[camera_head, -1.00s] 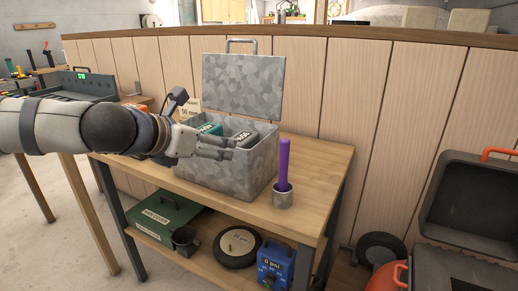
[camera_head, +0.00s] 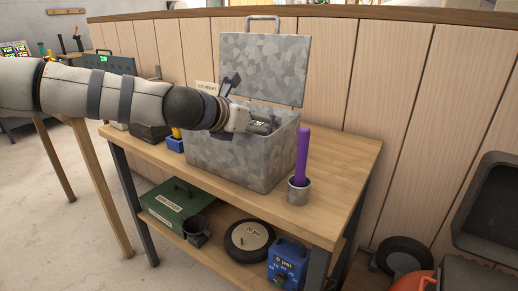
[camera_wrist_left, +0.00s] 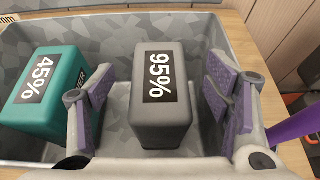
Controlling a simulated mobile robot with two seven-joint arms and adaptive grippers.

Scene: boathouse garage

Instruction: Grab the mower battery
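In the left wrist view a grey battery (camera_wrist_left: 163,115) marked 95% stands in a grey-patterned box (camera_wrist_left: 112,42). A teal battery (camera_wrist_left: 45,92) marked 45% is to its left in the same box. My left gripper (camera_wrist_left: 162,98) is open, with purple-padded fingers on either side of the grey battery and visible gaps between. In the head view the open-lidded box (camera_head: 240,164) stands on a wooden workbench (camera_head: 342,172). My left gripper (camera_head: 254,124) reaches into its top; its fingers are mostly hidden there. My right gripper is not in view.
A metal cup (camera_head: 299,192) holding a purple stick (camera_head: 302,155) stands just right of the box. The raised lid (camera_head: 264,68) stands behind my gripper. The lower shelf holds a green case (camera_head: 178,202), a wheel (camera_head: 249,241) and a blue gauge unit (camera_head: 289,263).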

